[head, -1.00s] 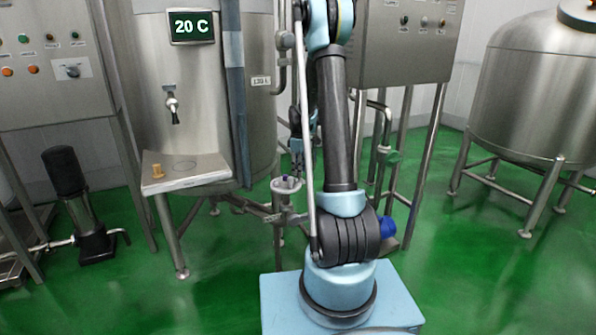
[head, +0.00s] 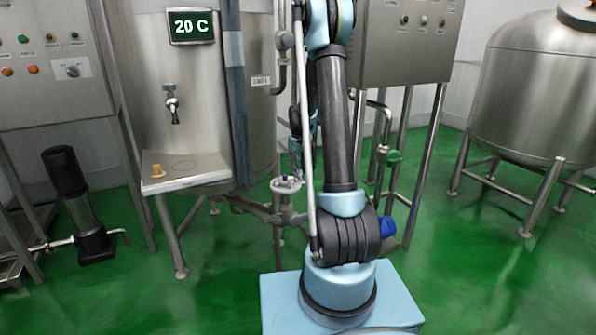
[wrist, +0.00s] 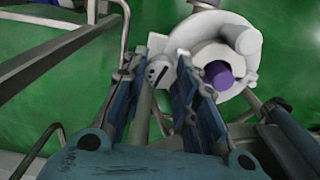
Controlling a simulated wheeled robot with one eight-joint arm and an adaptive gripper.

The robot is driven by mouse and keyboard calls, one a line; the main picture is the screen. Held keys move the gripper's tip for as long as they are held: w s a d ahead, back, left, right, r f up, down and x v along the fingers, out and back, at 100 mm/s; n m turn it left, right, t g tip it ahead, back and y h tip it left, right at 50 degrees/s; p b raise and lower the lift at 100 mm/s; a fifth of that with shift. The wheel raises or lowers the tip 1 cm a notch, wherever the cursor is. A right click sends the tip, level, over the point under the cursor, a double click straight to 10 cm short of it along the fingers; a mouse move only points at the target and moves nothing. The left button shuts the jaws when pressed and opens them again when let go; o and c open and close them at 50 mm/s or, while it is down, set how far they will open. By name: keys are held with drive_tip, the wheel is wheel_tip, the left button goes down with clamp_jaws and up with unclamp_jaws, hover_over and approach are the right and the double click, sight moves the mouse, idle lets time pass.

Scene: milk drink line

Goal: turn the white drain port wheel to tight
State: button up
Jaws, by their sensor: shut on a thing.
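In the head view I cannot make out the wheel, and my gripper is mostly hidden behind my own arm.
A larger white round fitting (wrist: 240,60) with a purple piece (wrist: 218,75) is close to the right finger; it also shows in the head view (head: 287,186). Steel pipes and tank legs surround this spot. Green floor (head: 480,270) is open at right.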

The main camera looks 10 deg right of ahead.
sight(299, 170)
drive_tip(key=m, duration=1.1)
drive_tip(key=shift+m, duration=1.9)
drive_tip(key=o, duration=1)
drive_tip(key=shift+o, duration=0.2)
drive_tip(key=shift+r, duration=0.1)
wheel_tip(299, 170, up, 12)
